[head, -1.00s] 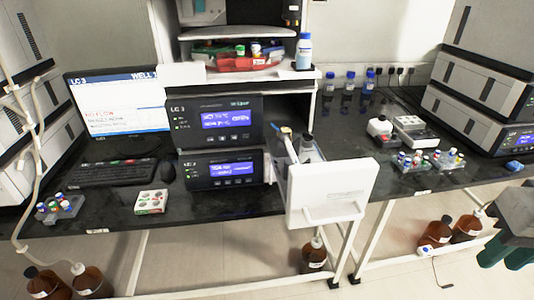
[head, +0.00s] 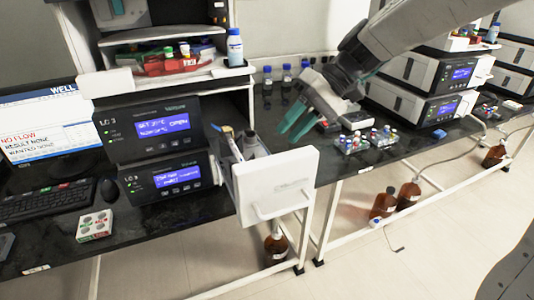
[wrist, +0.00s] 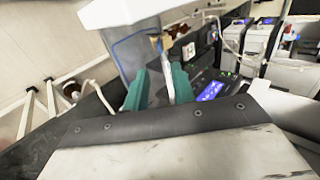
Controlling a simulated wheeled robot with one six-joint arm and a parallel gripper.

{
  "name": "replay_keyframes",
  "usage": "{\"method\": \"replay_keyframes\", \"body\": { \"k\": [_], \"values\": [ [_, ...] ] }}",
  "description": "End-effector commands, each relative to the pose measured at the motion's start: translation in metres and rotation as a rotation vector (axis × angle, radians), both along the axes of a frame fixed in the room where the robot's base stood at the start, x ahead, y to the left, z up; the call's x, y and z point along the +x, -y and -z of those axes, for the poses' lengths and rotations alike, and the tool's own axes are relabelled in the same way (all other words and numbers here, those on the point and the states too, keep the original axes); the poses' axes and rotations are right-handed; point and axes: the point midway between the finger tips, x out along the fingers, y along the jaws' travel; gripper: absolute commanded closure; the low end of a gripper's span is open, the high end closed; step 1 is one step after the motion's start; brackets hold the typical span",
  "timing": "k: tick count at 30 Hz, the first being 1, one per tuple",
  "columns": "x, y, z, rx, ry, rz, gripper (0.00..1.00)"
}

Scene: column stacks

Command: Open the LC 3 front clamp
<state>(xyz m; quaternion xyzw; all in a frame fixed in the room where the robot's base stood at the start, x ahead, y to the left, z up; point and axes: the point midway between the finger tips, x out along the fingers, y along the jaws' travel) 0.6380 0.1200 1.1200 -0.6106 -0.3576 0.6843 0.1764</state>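The LC 3 stack has an upper module (head: 150,127) and a lower module (head: 165,177) with lit blue displays. A white-fronted drawer (head: 277,187) stands pulled out at its right side. A thin pale part with a yellowish tip (head: 228,130) rises at the drawer's left; I cannot make out the front clamp there. My gripper (head: 297,122), with teal fingers, is in the air right of the drawer. In the wrist view my gripper (wrist: 160,85) is open, a gap between its fingers. A pale rod and blue tube show beyond them; nothing appears held.
A dark bottle (head: 250,143) stands in the drawer. Racks of coloured vials (head: 370,138) sit on the bench to the right. A mouse (head: 109,189) and keyboard (head: 45,202) lie left. Brown bottles (head: 408,195) stand on the floor. Open floor lies in front.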

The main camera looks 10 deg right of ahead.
Motion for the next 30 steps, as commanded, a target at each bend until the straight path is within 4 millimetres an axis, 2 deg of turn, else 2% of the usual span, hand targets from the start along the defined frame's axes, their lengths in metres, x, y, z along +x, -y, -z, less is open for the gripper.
{"method": "replay_keyframes", "body": {
  "k": [15, 26, 29, 30],
  "values": [
    [-0.013, -0.047, 0.049, 0.003, -0.004, -0.004, 0.74],
    [-0.015, -0.052, 0.054, 0.002, -0.003, -0.002, 0.74],
    [-0.015, -0.052, 0.054, 0.002, -0.002, -0.003, 0.99],
    [-0.015, -0.052, 0.054, 0.002, -0.002, -0.003, 1.00]
  ]
}}
